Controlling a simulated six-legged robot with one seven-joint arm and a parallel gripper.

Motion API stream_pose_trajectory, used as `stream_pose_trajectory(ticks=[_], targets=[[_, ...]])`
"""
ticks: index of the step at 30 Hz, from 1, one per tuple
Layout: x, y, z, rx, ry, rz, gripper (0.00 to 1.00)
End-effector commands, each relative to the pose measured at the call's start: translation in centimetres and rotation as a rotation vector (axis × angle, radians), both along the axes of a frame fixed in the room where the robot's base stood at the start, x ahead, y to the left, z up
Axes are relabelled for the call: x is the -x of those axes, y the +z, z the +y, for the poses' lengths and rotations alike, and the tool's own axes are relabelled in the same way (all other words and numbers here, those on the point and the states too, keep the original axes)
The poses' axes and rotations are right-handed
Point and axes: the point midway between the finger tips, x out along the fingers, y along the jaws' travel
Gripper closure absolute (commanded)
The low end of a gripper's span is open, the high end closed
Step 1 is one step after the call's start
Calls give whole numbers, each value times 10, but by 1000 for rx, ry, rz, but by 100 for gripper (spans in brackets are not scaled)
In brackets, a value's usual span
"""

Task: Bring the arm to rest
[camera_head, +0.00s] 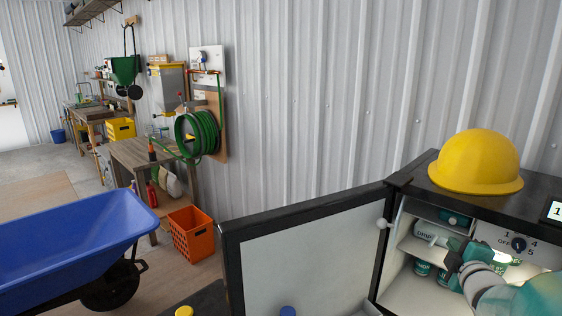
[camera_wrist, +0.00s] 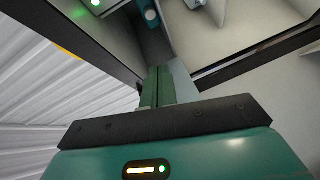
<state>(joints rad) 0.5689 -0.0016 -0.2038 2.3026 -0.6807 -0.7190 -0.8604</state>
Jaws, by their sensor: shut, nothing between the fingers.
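My gripper (camera_head: 453,250) is at the open front of a small black-framed cabinet (camera_head: 405,182) at the lower right of the head view. The teal arm reaches in from the lower right corner. In the wrist view the two green fingers (camera_wrist: 157,82) are together, with nothing visible between them. They point toward the pale cabinet interior. Whether the fingers touch anything inside is unclear.
The cabinet door (camera_head: 305,255) stands open to the left. A yellow hard hat (camera_head: 476,162) sits on top. A blue wheelbarrow (camera_head: 75,240) and orange crate (camera_head: 191,235) stand left.

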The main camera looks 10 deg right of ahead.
Motion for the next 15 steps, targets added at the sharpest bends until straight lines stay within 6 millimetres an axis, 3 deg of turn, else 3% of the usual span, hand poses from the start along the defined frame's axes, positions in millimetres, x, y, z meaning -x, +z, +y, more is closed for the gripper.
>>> stream_pose_trajectory(ticks=[1,3,8,15], targets=[[-3,8,20,-74,-21,8,100],[-1,13,43,-197,-67,30,100],[15,13,102,-483,-166,97,100],[73,-1,208,-897,-306,266,100]])
